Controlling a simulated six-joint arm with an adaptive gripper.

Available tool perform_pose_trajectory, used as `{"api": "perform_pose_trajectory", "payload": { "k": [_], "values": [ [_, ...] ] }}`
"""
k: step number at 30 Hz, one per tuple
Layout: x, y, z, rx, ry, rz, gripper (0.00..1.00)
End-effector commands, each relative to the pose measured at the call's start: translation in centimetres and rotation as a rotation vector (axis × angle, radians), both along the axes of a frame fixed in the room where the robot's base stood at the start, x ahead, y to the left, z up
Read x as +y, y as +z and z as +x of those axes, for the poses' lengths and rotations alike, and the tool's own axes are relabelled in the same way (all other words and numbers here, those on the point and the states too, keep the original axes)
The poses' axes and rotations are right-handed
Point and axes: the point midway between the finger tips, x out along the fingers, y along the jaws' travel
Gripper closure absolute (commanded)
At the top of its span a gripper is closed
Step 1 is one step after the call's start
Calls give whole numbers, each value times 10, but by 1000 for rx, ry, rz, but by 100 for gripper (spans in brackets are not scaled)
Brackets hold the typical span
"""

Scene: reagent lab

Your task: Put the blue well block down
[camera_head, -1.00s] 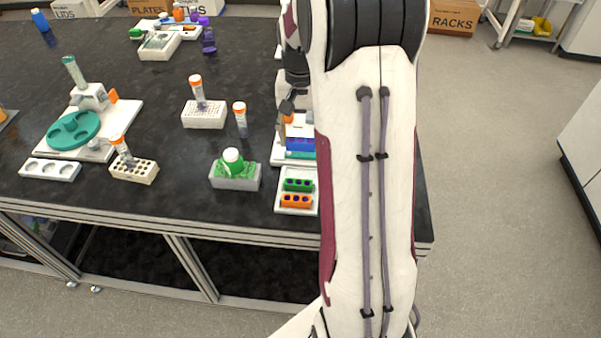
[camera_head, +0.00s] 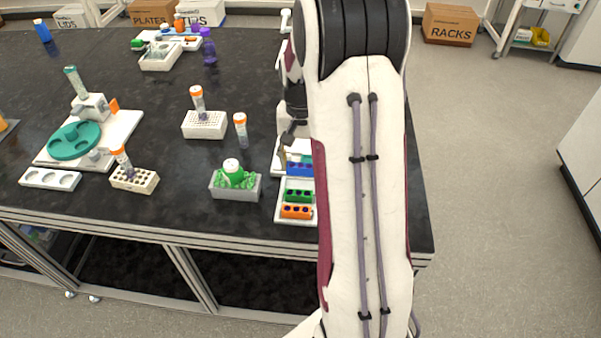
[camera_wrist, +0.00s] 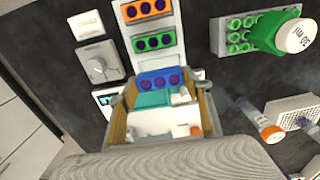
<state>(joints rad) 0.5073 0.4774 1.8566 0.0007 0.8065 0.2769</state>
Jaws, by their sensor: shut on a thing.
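The blue well block (camera_wrist: 160,81) is between the fingertips of my gripper (camera_wrist: 160,90) in the wrist view, with its dark wells facing the camera. In the head view the blue block (camera_head: 299,169) shows just beyond the green well block (camera_head: 299,196), partly cut off by my arm. My gripper is shut on the blue block. The white tray (camera_wrist: 150,24) holds the green block (camera_wrist: 154,42) and the orange block (camera_wrist: 147,9) in a row. The blue block is at the tray's far end; whether it touches the tray cannot be told.
A white device with a teal part (camera_wrist: 150,99) lies beyond the blue block. A knobbed device (camera_wrist: 100,68) is beside the tray. Dark bench top lies between the tray and the grey rack.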

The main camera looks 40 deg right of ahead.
Motion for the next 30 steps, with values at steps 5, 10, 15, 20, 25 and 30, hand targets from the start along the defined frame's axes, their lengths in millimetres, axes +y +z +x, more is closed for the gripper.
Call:
{"api": "perform_pose_trajectory", "payload": {
  "k": [5, 10, 15, 20, 25, 30],
  "values": [
    [1, -17, -1, 4, 0, 2, 70],
    [0, -36, -1, 4, 0, 2, 70],
    [0, -44, 0, 1, 0, 1, 70],
    [0, -44, 0, 1, 0, 1, 70],
    [0, -45, 0, 1, 0, 1, 70],
    [0, -48, 0, 1, 0, 1, 48]
  ]
}}
